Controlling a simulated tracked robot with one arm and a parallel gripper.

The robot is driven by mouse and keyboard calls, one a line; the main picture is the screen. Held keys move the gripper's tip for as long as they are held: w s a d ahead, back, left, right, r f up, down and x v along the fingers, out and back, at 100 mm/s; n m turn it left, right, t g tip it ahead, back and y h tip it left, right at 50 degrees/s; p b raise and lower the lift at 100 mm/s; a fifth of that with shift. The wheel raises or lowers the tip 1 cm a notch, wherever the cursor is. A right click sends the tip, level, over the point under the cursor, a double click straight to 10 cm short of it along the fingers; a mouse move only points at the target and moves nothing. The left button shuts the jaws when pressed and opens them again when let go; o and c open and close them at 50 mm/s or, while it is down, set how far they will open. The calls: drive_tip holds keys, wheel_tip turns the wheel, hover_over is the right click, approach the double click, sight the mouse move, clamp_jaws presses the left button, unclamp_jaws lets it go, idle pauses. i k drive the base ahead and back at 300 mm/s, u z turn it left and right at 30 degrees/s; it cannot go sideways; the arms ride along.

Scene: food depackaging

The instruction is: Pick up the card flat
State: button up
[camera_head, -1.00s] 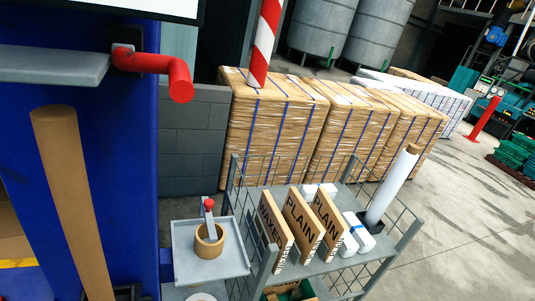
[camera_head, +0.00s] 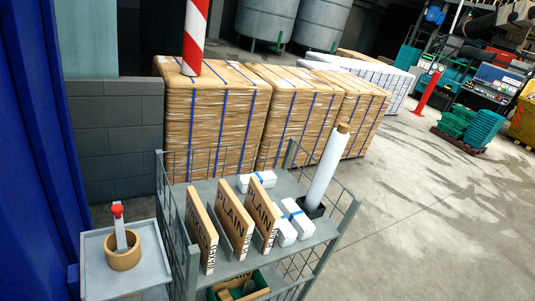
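Several card flats stand on edge on the top shelf of a grey wire-sided cart (camera_head: 338,226). One is marked "WAXED" (camera_head: 201,232) at the left. Two marked "PLAIN" stand to its right, one in the middle (camera_head: 233,222) and one at the right (camera_head: 264,215). They lean slightly and stand apart from one another. Which one the task means cannot be told from the picture. My gripper does not show in the view.
White blue-banded bundles (camera_head: 298,218) and a tall white roll (camera_head: 327,170) share the shelf. Wrapped pallets (camera_head: 215,115) stand behind. Floor at right (camera_head: 440,230) is clear.

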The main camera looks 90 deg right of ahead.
sight(202, 231)
drive_tip(key=z, duration=1.2)
drive_tip(key=i, duration=0.1)
drive_tip(key=z, duration=2.6)
drive_tip(key=k, duration=1.6)
drive_tip(key=u, duration=1.25)
drive_tip(key=i, duration=0.5)
drive_tip(key=z, duration=0.05)
